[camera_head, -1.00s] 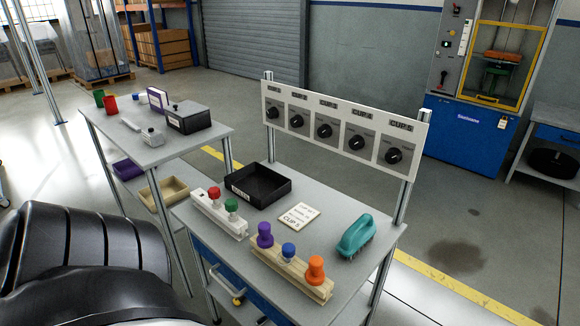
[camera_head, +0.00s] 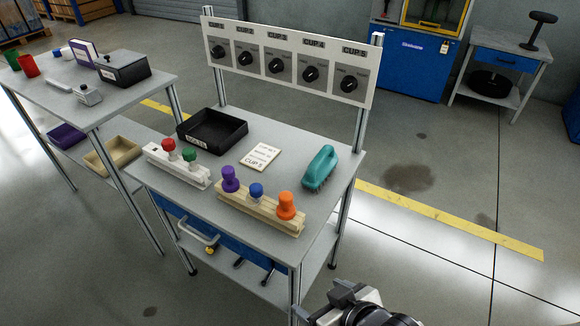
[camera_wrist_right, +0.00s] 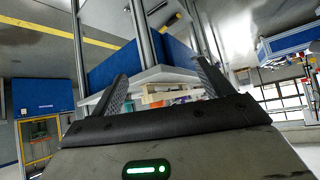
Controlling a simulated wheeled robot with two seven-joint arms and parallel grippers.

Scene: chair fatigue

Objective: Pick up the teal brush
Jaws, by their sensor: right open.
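The teal brush (camera_head: 320,168) lies on the grey workbench (camera_head: 335,190) near its right edge, bristles down, beside a small card. My right gripper (camera_head: 318,300) shows at the bottom of the head view, in front of the bench and well apart from the brush. In the right wrist view (camera_wrist_right: 163,88) its two fingers stand wide apart with nothing held between them. The brush cannot be made out for sure in the wrist view. My left gripper is not in view.
A wooden block (camera_head: 262,212) with purple, blue and orange knobs stands near the front edge. A white block (camera_head: 178,168), a black tray (camera_head: 212,133) and a card (camera_head: 260,157) are also on the bench. A dial panel (camera_head: 290,62) rises behind. Floor right of the bench is clear.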

